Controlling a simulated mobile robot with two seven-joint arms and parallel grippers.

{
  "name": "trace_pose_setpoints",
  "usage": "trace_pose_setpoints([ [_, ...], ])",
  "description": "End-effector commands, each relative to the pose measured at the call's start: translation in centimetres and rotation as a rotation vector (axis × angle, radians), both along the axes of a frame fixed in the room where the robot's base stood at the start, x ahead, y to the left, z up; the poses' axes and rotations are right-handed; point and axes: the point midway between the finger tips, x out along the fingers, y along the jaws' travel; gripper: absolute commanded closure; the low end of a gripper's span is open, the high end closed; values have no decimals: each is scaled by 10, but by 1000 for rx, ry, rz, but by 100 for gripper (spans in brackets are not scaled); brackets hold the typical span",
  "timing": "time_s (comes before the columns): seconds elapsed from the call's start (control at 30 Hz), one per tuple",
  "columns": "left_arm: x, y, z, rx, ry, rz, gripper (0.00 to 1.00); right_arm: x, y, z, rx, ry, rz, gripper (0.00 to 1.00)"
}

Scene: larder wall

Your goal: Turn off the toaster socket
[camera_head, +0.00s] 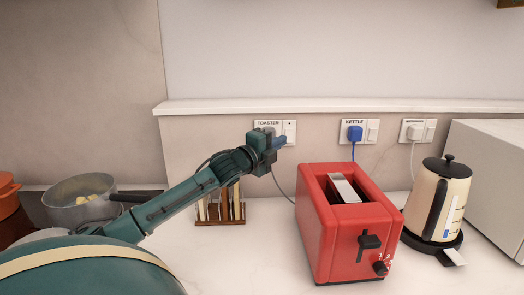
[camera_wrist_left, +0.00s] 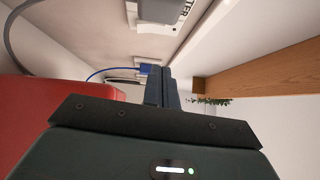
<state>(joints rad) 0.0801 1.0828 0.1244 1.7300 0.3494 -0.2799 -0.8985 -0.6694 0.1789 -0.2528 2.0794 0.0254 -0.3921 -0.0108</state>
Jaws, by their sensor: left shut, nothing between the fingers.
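The toaster socket (camera_head: 291,125), a white wall plate labelled TOASTER, is on the wall above the counter, with a rocker switch on its right half. My left gripper (camera_head: 281,142) is in front of its lower part, fingers shut and empty, pointing right; it hides part of the plug side. I cannot tell whether the fingers touch the switch. In the left wrist view the shut fingers (camera_wrist_left: 163,90) are at the centre, and part of the labelled toaster socket (camera_wrist_left: 184,12) shows at the top edge. The right gripper is not in view.
The red toaster (camera_head: 345,225) stands below and right of the gripper. The kettle socket (camera_head: 372,131) with a blue plug and another socket (camera_head: 418,131) are further right. A cream kettle (camera_head: 438,205), wooden rack (camera_head: 222,208) and pot (camera_head: 80,203) stand nearby. A ledge (camera_head: 340,105) runs above.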

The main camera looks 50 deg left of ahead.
Motion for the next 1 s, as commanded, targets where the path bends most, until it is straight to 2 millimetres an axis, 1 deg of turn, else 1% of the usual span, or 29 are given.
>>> trace_pose_setpoints([
  [0.03,-7,-1,-3,3,4,-1,100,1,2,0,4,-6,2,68],
  [0.2,-27,-4,0,2,3,-2,100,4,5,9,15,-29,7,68],
  [0.5,-56,-7,4,-1,2,-1,100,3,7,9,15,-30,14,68],
  [0.7,-65,-7,6,0,0,-1,100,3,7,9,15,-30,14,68],
  [1.0,-66,-8,7,1,-1,-1,100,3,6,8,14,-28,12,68],
])
